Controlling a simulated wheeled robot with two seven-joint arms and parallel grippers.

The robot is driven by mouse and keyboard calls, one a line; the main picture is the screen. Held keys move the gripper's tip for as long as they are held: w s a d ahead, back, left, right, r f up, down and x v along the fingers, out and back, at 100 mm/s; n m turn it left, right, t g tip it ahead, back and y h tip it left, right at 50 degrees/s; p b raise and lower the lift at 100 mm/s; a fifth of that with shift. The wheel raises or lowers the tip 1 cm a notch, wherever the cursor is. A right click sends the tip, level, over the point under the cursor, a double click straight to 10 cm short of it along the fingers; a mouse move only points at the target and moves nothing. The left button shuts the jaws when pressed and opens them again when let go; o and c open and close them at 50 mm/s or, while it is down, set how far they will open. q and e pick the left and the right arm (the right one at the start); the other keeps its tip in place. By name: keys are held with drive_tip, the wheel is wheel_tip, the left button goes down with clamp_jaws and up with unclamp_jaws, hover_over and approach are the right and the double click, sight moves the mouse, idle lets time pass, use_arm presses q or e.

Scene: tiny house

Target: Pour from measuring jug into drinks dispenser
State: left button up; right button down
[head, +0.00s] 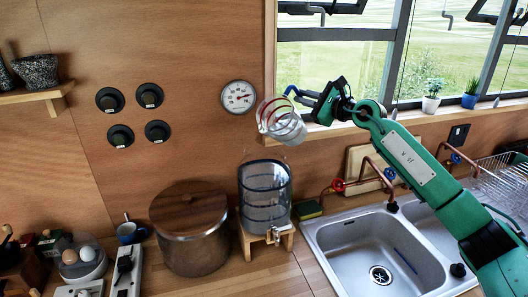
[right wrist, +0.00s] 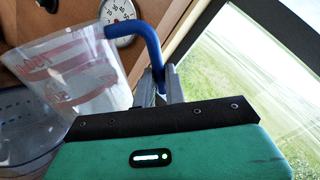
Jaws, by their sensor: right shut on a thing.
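The clear measuring jug (head: 287,127) has red markings and a blue handle. It is held tilted, mouth toward the left, above the drinks dispenser. My right gripper (head: 316,97) is shut on the blue handle, which also shows in the right wrist view (right wrist: 150,42) between the fingers. The drinks dispenser (head: 265,200) is a clear ribbed cylinder, open at the top, with a metal tap, on a wooden stand. Its rim shows at the lower left of the right wrist view (right wrist: 22,128). I cannot tell whether liquid is flowing or how much the jug holds. My left gripper is not in view.
A large lidded pot (head: 190,235) stands left of the dispenser and a green sponge (head: 308,208) right of it. The sink (head: 375,250) with copper taps lies to the right. A round dial (head: 238,97) hangs on the wall behind; the window sill (head: 405,117) holds small plants.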

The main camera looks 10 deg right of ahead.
drive_tip(key=shift+s+a+r+n, duration=0.3)
drive_tip(key=shift+r+n, duration=0.15)
drive_tip(key=shift+n, duration=0.15)
drive_tip(key=shift+s+a+r+n+p, duration=0.25)
drive_tip(key=shift+s+a+n+p, duration=0.1)
drive_tip(key=shift+n, duration=0.35)
idle(2.2)
drive_tip(key=w+d+f+m+b, duration=0.3)
drive_tip(key=w+d+f+m, duration=0.2)
drive_tip(key=f+m, duration=0.5)
drive_tip(key=shift+w+d+m, duration=0.35)
drive_tip(key=shift+d+m, duration=0.3)
drive_tip(key=shift+m, duration=0.15)
